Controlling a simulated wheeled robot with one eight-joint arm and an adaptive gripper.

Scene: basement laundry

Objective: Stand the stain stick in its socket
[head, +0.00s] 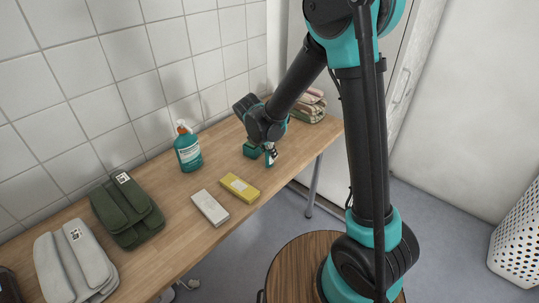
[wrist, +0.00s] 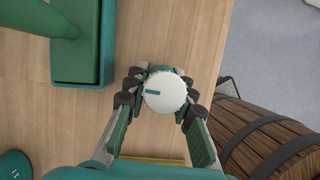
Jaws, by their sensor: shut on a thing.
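My gripper (wrist: 158,98) is shut on the stain stick (wrist: 165,92), seen nearly end-on in the wrist view as a round white cap with a ribbed edge and a green mark. Its lower part is hidden below the cap. In the head view my gripper (head: 269,157) is over the wooden table, and the stick is small there. A green block (wrist: 85,62) with a raised green cylinder (wrist: 48,20) is at the upper left of the wrist view, apart from the stick. The block also shows in the head view (head: 251,151). I cannot tell whether it is the socket.

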